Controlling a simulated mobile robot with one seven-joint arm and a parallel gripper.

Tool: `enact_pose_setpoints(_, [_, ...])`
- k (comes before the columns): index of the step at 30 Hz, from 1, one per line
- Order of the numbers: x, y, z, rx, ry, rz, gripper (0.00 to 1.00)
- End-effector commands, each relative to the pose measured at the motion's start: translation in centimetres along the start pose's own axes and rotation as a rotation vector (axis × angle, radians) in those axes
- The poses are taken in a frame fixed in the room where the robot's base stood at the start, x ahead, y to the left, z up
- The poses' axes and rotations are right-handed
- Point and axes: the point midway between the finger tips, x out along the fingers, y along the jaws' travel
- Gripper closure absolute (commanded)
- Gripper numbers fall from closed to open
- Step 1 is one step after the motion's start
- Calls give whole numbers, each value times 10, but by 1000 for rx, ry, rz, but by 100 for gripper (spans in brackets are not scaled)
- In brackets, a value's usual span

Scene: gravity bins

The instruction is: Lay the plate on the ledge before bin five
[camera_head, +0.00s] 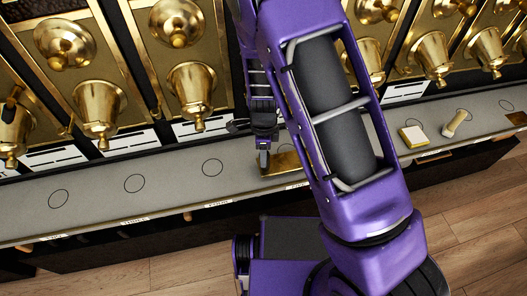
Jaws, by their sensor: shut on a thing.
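The plate (283,163) is a flat gold-coloured piece at the middle of the grey ledge (172,171). My gripper (264,160) points down at the plate's left part and is shut on it. The plate appears at or just above the ledge surface; I cannot tell whether it touches. Circles are drawn along the ledge, with small labels on its front edge that are too small to read surely. My purple arm hides the bin behind the plate and the ledge just right of it.
Brass bins with bell-shaped spouts (192,85) hang above the ledge. A white and yellow block (413,137) and a beige cylinder (455,124) lie on the ledge to the right. The ledge left of the plate is clear. Wooden floor (470,240) lies in front.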

Motion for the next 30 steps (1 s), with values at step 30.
enact_pose_setpoints(30, [19,-1,0,1,0,-1,100])
